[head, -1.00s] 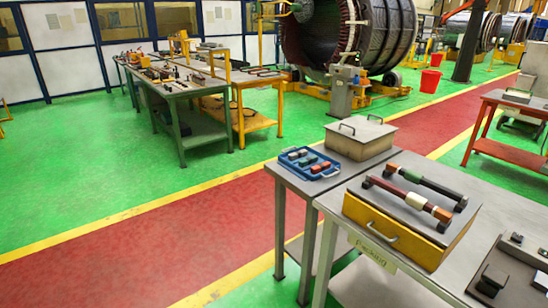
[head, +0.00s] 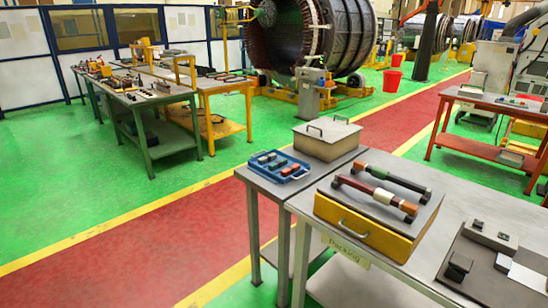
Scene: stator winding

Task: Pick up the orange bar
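Two bars lie side by side on top of a yellow box (head: 372,238) on the near metal table. The front bar (head: 363,190) is dark red with a pale band and an orange-brown section at its right end. No plain orange bar can be made out. Neither of my grippers shows in the head view.
A grey lidded box (head: 327,143) and a blue tray (head: 273,176) with several small blocks stand left of the yellow box. Dark blocks (head: 460,266) lie at the table's right. A red table (head: 480,152) stands behind right.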

